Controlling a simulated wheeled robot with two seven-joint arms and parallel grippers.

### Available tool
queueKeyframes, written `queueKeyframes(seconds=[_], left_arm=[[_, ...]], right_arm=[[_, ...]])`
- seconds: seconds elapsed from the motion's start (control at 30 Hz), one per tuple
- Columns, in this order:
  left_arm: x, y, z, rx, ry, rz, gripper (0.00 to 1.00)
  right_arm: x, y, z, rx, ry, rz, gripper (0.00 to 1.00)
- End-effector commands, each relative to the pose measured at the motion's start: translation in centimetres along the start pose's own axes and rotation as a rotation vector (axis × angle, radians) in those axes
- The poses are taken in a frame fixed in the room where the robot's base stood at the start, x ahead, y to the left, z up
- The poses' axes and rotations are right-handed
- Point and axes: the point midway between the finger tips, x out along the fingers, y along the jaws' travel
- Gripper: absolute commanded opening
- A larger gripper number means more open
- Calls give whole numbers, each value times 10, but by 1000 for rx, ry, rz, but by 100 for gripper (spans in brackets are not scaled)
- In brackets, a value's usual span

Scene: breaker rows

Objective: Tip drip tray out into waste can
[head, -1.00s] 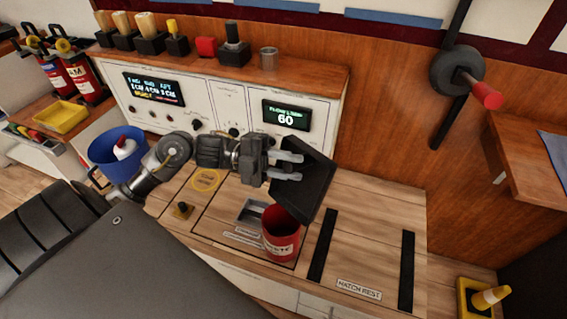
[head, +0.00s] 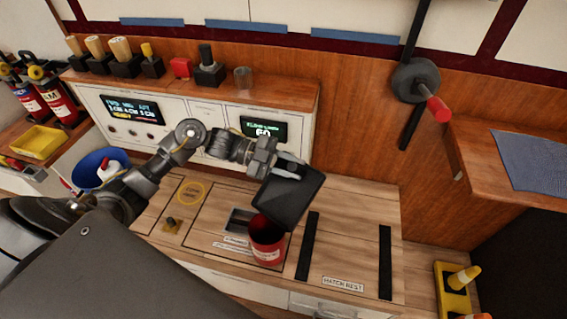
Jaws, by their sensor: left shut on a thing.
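The drip tray (head: 290,198) is a flat black square pan. My left gripper (head: 290,168) is shut on its upper edge. The tray is held tilted above the counter, its lower edge over or just beside the waste can's mouth. The waste can (head: 267,243) is a red open-topped can with a white label, standing upright on the wooden counter. Part of its rim is hidden by the tray. I cannot see whether anything is in the tray or falling from it. My right gripper is not in view.
Two black strips (head: 308,246) lie on the counter right of the can, by a "HATCH REST" label (head: 342,284). A recessed slot (head: 240,219) lies left of the can. A control panel (head: 190,124) stands behind. A red-handled lever (head: 437,109) is on the wall.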

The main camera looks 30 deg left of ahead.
Motion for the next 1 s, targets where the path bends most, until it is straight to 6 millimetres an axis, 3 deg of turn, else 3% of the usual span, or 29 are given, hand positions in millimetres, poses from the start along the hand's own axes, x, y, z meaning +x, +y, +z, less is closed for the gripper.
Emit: queueKeyframes(seconds=[0.17, 0.3, 0.6, 1.0], left_arm=[[11, -13, 18, -148, -44, 61, 0], [19, -8, 40, -275, -81, 113, 0], [31, -3, 72, -476, -139, 197, 0], [34, -2, 80, -543, -158, 225, 0]], right_arm=[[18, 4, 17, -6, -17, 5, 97], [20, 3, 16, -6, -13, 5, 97], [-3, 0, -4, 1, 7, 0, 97], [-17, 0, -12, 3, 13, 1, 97]])
